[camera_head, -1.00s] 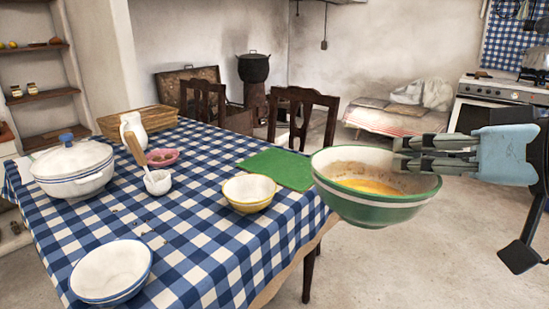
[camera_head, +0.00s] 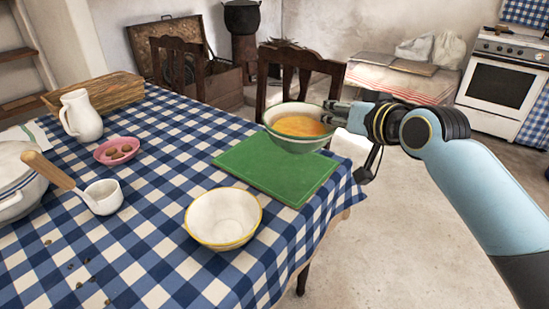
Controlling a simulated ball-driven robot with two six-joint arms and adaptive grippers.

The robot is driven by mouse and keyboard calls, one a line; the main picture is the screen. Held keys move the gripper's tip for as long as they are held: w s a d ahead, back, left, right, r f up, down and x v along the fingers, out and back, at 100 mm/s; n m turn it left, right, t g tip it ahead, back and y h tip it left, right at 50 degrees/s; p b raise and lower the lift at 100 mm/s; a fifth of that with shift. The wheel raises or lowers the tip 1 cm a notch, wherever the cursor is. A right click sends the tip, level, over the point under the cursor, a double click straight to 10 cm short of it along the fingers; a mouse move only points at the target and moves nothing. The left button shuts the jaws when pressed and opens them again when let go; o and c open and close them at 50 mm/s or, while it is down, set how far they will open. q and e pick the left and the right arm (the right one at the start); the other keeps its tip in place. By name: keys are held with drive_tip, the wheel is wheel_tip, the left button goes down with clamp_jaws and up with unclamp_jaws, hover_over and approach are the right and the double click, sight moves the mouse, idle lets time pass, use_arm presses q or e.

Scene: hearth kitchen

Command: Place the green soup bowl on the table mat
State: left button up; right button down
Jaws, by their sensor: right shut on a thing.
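The green soup bowl (camera_head: 298,142), with a pale band and orange soup in it, is at the far right part of the green table mat (camera_head: 262,172). It looks upright and overlaps the mat's far edge in the picture; I cannot tell whether it hangs just above or touches. My right gripper (camera_head: 332,113) is shut on the bowl's right rim, its arm coming in from the right. The mat lies flat on the blue checked tablecloth near the table's right edge. My left gripper is not in view.
A yellow-rimmed bowl (camera_head: 223,218) stands just in front of the mat. A white jug (camera_head: 80,116), a pink dish (camera_head: 117,151), a small white pot (camera_head: 103,196) and a lidded tureen (camera_head: 16,185) stand to the left. A chair (camera_head: 300,72) stands behind the bowl.

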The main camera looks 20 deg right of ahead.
wheel_tip(320, 180, down, 3)
drive_tip(key=w, duration=0.3)
drive_tip(key=b, duration=0.4)
hover_over(299, 158)
wheel_tip(299, 158, down, 7)
drive_tip(key=shift+f+h+b, duration=0.3)
drive_tip(key=shift+f+b, duration=0.4)
drive_tip(key=shift+f, duration=0.9)
drive_tip(key=shift+f, duration=0.15)
drive_tip(key=c, duration=1.9)
unclamp_jaws()
drive_tip(key=shift+f, duration=0.15)
drive_tip(key=o, duration=0.4)
